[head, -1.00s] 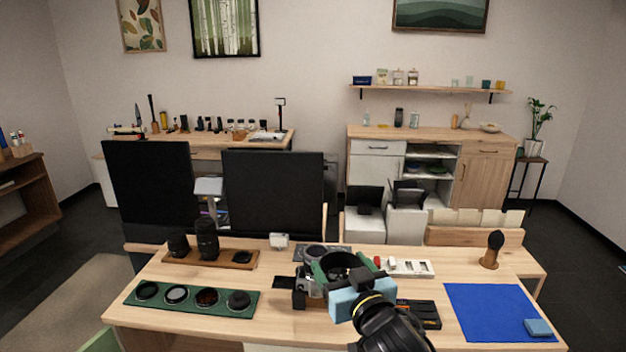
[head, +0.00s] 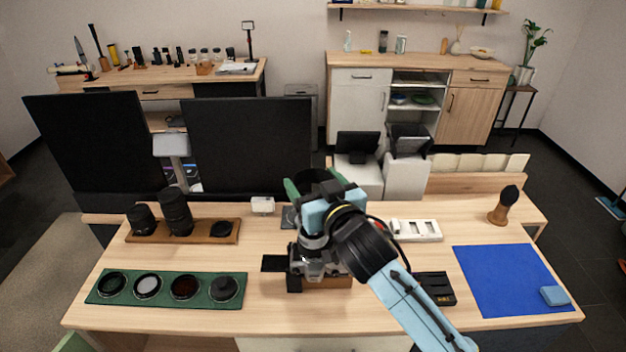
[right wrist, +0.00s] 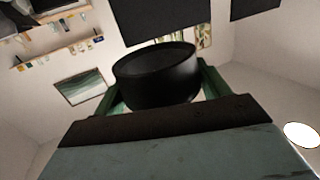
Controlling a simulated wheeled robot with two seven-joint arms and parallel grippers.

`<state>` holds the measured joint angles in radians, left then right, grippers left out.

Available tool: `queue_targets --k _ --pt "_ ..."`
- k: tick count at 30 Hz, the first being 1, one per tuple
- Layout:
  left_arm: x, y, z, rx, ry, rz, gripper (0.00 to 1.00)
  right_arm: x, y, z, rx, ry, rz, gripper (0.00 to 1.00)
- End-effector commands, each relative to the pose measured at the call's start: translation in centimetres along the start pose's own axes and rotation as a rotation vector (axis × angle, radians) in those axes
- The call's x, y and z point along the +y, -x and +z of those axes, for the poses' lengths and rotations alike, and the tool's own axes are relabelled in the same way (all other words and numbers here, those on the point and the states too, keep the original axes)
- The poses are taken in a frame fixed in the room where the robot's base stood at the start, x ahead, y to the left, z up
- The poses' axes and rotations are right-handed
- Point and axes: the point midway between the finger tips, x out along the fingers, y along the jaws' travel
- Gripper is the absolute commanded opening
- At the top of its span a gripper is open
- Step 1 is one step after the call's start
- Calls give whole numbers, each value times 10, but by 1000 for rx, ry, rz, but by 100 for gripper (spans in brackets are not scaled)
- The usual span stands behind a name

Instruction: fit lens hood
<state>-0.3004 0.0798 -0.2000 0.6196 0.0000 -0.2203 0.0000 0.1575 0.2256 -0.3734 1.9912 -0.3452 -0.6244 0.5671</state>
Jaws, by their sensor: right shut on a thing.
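My right gripper (head: 308,183) is shut on the black lens hood (head: 314,177), mostly hidden by the gripper in the head view. In the right wrist view the hood (right wrist: 155,82) is a round black ring between the green fingers. A silver and black camera (head: 312,260) stands on a wooden block (head: 328,283) at the table's middle. My right gripper and arm cover part of it from above. The hood appears above and apart from the camera, though overlap hides the exact gap. My left gripper is not in view.
A green mat (head: 232,302) with several round filters lies on the table (head: 200,318) at left. A wooden tray (head: 133,238) with black lenses is behind it. A black case (head: 437,288), white tray (head: 420,230), blue cloth (head: 500,280) and brush (head: 504,205) are at right.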

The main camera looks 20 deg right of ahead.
Motion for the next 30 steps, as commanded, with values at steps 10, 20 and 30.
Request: queue_targets --k 10,20,30 --pt "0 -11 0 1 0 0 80 0 0 22 -2 -4 19 53" --pt "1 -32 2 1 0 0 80 0 -1 55 -1 -4 19 53" --pt "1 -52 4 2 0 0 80 0 -3 86 -1 -2 19 53"
